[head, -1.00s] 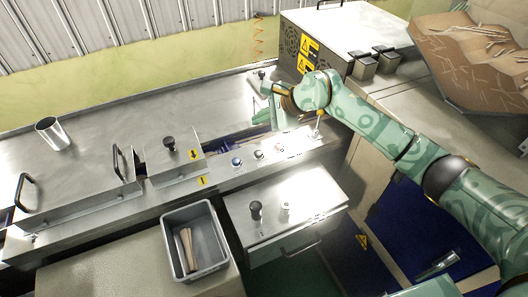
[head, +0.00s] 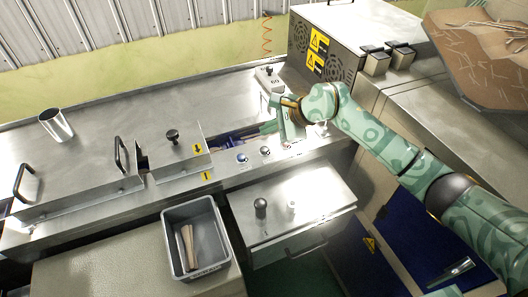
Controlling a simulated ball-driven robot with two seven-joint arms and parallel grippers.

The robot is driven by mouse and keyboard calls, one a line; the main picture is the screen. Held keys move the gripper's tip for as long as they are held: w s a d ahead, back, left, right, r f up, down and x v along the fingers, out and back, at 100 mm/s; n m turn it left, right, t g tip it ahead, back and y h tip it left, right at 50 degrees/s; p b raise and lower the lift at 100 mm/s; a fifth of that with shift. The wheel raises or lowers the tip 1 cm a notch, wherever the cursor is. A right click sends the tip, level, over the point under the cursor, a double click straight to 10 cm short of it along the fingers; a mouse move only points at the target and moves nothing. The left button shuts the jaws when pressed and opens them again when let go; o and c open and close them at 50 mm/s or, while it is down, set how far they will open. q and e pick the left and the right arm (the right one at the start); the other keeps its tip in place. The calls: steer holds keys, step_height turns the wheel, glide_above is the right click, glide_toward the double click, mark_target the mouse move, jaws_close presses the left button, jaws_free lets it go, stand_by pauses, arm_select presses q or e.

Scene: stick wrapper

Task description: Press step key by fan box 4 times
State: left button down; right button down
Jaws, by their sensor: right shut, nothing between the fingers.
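The fan box (head: 322,48) is a grey metal box with round fan grilles and yellow warning labels, at the back right. A small light box (head: 269,76) with dark marks like "60" stands at its left front corner. Round push buttons line the machine's front strip, one blue (head: 242,158) and one pale-topped (head: 265,151). I cannot tell which part is the step key; my right arm covers some of this area. My right gripper (head: 267,127) is shut and empty, over the machine top left of the fan box. I cannot tell whether it touches anything. My left gripper is out of view.
A metal cup (head: 56,125) stands on the machine at left, near handled covers. A black-knobbed cover (head: 173,137) lies left of the buttons. A grey bin (head: 196,238) holds wooden sticks. A black-knobbed control box (head: 261,207) is in front. A brown tray (head: 470,60) with sticks is at right.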

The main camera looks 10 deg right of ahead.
mark_target(268, 150)
steer(key=shift+f+b, duration=1)
steer(key=shift+f, duration=1.05)
steer(key=shift+f, duration=0.1)
steer(key=shift+f, duration=0.3)
steer(key=shift+f+b, duration=0.45)
steer(key=shift+b, duration=0.1)
stand_by(0.8)
steer(key=shift+r+p, duration=0.6)
steer(key=shift+r, duration=0.3)
steer(key=shift+r, duration=0.1)
step_height(268, 150, up, 5)
steer(key=p, duration=0.3)
